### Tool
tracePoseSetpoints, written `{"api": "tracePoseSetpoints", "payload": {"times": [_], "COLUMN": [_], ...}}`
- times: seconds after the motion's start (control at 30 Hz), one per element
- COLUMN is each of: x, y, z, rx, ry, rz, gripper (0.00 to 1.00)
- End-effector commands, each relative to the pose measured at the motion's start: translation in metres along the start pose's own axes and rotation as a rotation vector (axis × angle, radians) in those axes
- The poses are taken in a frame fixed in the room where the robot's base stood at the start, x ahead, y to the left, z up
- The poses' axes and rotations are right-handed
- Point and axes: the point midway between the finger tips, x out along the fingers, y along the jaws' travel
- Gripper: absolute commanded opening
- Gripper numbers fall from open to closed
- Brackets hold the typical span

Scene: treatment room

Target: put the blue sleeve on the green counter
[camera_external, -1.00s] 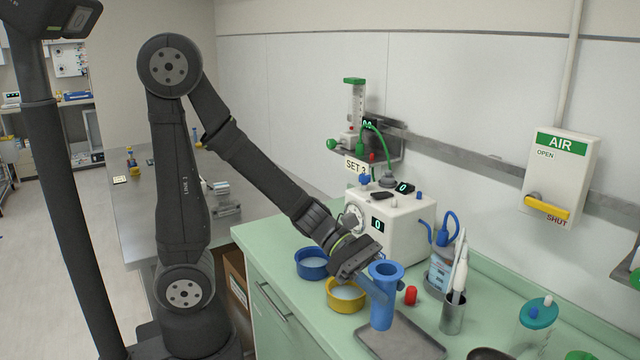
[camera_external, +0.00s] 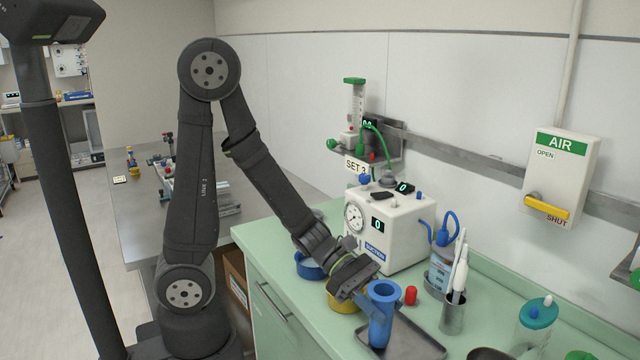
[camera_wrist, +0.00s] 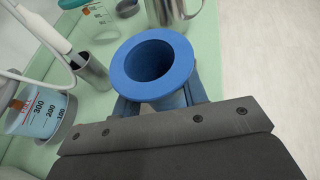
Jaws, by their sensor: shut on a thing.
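The blue sleeve (camera_external: 382,312) is an upright tube with a wide flanged top and an open bore. My gripper (camera_external: 366,298) is shut on it from the left side. In the wrist view the sleeve's flange (camera_wrist: 172,62) fills the middle, and my gripper (camera_wrist: 165,100) closes around the body just below it. The sleeve's lower end is at the grey tray on the green counter (camera_external: 290,290); I cannot tell whether it touches the tray.
The grey tray (camera_external: 415,345) lies under the sleeve. A red cap (camera_external: 410,295), a metal cup with tools (camera_external: 453,315) and a suction unit (camera_external: 405,230) stand nearby. A yellow bowl (camera_external: 342,303) and a blue bowl (camera_external: 308,267) are behind my gripper. Bare counter lies at front left.

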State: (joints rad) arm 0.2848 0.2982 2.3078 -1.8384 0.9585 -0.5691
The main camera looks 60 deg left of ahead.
Motion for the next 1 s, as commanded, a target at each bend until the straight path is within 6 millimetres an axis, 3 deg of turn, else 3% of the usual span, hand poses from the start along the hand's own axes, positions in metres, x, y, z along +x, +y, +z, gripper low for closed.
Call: {"api": "tracePoseSetpoints", "payload": {"times": [0.43,0.47,0.57,1.0], "x": [0.0032,0.0031,0.0031,-0.0041], "y": [0.0001,0.0002,0.0002,0.001], "z": [-0.0075,-0.0073,-0.0071,-0.0069], "rx": [-0.001,0.0,0.0,-0.001], "ry": [0.0,0.0,0.0,-0.001], "rz": [0.0,0.0,0.0,0.002], "gripper": [0.14,0.43,0.63,0.65]}}
